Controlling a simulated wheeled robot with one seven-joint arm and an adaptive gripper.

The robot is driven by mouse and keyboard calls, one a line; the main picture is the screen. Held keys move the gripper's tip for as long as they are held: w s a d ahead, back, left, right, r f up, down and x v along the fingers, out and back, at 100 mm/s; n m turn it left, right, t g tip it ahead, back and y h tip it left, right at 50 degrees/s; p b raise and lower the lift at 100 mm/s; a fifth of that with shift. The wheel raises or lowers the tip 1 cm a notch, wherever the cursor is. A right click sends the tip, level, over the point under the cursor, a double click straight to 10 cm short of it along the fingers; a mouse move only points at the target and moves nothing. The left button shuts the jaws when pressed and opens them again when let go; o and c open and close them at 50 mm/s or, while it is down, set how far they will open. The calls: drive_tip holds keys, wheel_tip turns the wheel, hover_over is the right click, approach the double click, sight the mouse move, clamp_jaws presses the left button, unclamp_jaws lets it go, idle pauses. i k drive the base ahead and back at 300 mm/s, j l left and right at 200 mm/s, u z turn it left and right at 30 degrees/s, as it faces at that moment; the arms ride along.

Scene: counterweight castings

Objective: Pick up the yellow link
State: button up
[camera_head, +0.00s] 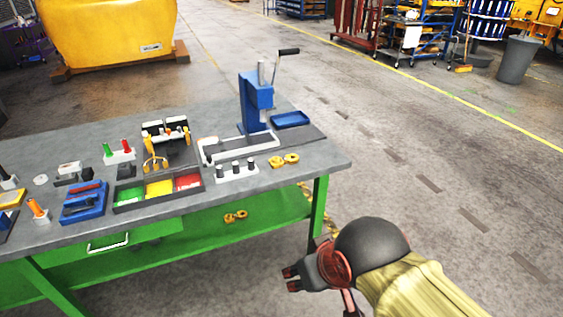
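A yellow link (284,160) with rounded, ring-like ends lies flat on the grey workbench top (315,155), near its right end. A similar yellow piece (236,216) lies lower, on the green shelf under the top. My gripper (288,279) is at the lower middle of the view, in front of the bench's right end and apart from both yellow pieces. Its two dark fingertips point left with a gap between them, and nothing shows in the gap.
A blue lever press (257,102) stands behind the link, beside a blue tray (290,119). A white block with dark pegs (236,171) is just left of the link. Coloured bins (158,188) and tools fill the bench's left. Floor right of the bench is clear.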

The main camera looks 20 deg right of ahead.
sight(290, 160)
drive_tip(key=i+l+z, duration=0.2)
drive_tip(key=z, duration=0.15)
drive_tip(key=i+l+z, duration=0.45)
drive_tip(key=z, duration=0.25)
drive_tip(key=i, duration=0.1)
